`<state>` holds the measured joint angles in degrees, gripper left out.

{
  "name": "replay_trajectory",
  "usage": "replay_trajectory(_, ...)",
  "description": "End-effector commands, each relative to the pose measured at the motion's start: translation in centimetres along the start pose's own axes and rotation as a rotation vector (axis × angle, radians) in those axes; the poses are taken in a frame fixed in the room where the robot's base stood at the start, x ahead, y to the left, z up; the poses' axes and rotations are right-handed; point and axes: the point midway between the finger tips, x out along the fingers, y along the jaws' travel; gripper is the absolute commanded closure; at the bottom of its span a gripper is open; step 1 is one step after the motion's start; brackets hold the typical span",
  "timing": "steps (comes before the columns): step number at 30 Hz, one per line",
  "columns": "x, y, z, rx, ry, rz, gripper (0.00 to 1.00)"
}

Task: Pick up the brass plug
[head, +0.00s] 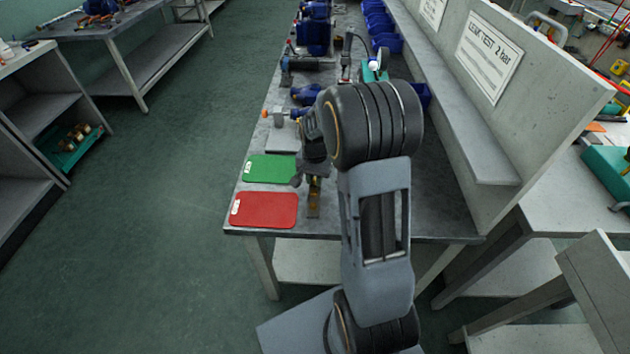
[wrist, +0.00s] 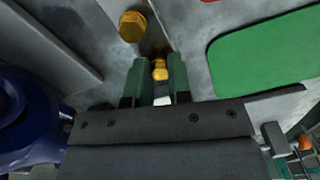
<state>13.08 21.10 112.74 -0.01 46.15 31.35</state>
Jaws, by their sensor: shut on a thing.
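My gripper (wrist: 158,60) has its two green-padded fingers shut on a small brass piece, which I take to be the brass plug (wrist: 160,70). Only part of the plug shows between the fingers. A second brass piece with a hexagonal head (wrist: 132,26) is just beyond the fingertips, slightly left, in the wrist view. In the head view my gripper (head: 306,181) is low over the near end of the bench, beside the green mat, and is partly hidden by my arm. Whether the plug touches the surface beneath cannot be told.
The green mat (head: 270,169) and red mat (head: 264,210) lie left of my gripper on the bench. Blue pump parts (head: 304,94) stand farther back. An upright panel with a leak-test sign (head: 488,53) bounds the bench on the right. The floor at left is clear.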

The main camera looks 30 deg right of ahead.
Motion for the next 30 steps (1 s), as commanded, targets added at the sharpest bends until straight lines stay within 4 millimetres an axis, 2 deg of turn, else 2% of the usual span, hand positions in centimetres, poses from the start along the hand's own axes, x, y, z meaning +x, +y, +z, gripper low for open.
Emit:
replay_trajectory(8,-0.4,0.0,0.0,0.0,0.001,-0.001,1.0)
replay_trajectory(13,-1.9,-0.1,-0.1,0.0,0.003,-0.002,1.0)
replay_trajectory(16,-3.6,-0.1,-0.1,0.0,0.004,-0.003,1.0)
replay_trajectory(25,-9.4,-5.1,1.3,-0.005,0.004,-0.003,1.0)
replay_trajectory(30,-10.8,-8.7,2.3,-0.005,0.0,0.0,1.0)
